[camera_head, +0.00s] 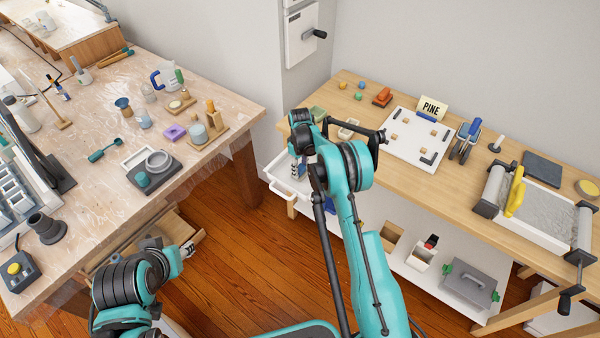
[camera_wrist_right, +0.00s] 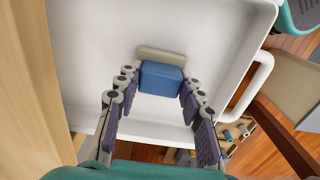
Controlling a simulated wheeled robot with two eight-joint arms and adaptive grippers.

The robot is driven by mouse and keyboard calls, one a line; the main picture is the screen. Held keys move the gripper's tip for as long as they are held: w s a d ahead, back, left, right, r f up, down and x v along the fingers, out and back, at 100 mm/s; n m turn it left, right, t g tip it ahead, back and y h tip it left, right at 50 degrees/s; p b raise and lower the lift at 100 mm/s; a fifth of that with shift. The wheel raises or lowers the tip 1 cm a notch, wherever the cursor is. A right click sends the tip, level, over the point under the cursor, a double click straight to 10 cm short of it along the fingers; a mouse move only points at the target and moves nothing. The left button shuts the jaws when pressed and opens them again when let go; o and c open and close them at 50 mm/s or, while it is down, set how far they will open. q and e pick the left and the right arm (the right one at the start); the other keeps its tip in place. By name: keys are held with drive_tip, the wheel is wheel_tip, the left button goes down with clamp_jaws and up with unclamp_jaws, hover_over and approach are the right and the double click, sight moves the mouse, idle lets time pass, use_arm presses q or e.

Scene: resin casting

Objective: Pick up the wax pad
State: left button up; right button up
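In the right wrist view a blue block (camera_wrist_right: 161,78) with a beige strip (camera_wrist_right: 160,56) along its far side sits in a white drawer (camera_wrist_right: 95,50). It looks like the wax pad, though I cannot be sure. My right gripper (camera_wrist_right: 159,84) is open, with one finger on each side of the block and narrow gaps visible. In the head view my right gripper (camera_head: 299,162) points down into the white drawer (camera_head: 271,178), and my arm partly hides it. My left gripper (camera_head: 188,249) is low beside the left bench; its fingers are too small to read.
The right bench (camera_head: 455,170) stands over the drawer and carries a white board (camera_head: 405,150) and a roller tray (camera_head: 535,215). The left bench (camera_head: 105,185) is crowded with tools and cups. Wooden floor lies between the benches.

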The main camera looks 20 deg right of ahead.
sight(300, 167)
idle(0.3)
wheel_tip(300, 167, up, 4)
drive_tip(key=shift+r+p, duration=0.1)
drive_tip(key=shift+p, duration=0.9)
drive_tip(key=s+d+r+p, duration=0.3)
drive_tip(key=s+d+r, duration=0.3)
drive_tip(key=s+d, duration=0.2)
drive_tip(key=shift+d+r, duration=0.2)
drive_tip(key=shift+r, duration=0.2)
